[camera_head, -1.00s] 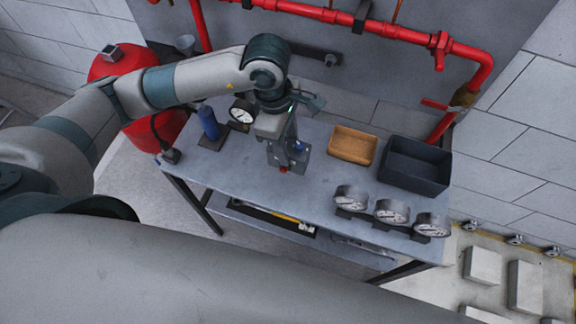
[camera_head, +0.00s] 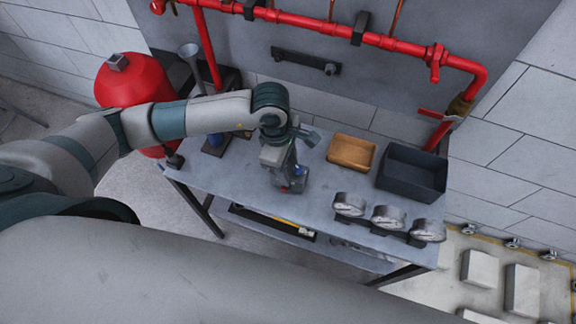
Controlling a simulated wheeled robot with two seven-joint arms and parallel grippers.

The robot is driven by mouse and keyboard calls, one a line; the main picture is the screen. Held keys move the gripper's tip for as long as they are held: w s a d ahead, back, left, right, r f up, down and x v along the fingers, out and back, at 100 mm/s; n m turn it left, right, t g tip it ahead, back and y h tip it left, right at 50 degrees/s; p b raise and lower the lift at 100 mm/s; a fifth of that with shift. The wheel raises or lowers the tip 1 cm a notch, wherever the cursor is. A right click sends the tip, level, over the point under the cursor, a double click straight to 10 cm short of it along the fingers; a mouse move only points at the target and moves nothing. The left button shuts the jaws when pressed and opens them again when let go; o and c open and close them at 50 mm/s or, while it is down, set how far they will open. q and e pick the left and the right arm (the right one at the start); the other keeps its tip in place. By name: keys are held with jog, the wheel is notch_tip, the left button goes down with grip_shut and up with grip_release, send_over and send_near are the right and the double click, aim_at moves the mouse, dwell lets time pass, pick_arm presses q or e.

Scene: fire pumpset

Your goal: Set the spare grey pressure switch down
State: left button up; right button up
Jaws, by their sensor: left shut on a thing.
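My left gripper (camera_head: 287,177) points down over the middle of the grey metal table (camera_head: 325,215). It is shut on the spare grey pressure switch (camera_head: 296,183), a small grey body with blue and red spots showing near it. The fingers hide much of the switch. The switch is at or just above the tabletop; I cannot tell whether it touches. My right gripper is not in view.
An orange-brown tray (camera_head: 351,153) and a dark bin (camera_head: 411,172) stand to the right of the gripper. Several round gauges (camera_head: 388,217) line the table's front right. Red pipes (camera_head: 400,47) run along the back wall. A red tank (camera_head: 133,80) stands left.

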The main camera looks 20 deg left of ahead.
pick_arm(q)
jog(key=shift+f, duration=0.45)
jog(key=shift+f, duration=0.2)
jog(key=o, duration=1.3)
jog(key=shift+o, duration=0.2)
jog(key=shift+r, duration=0.1)
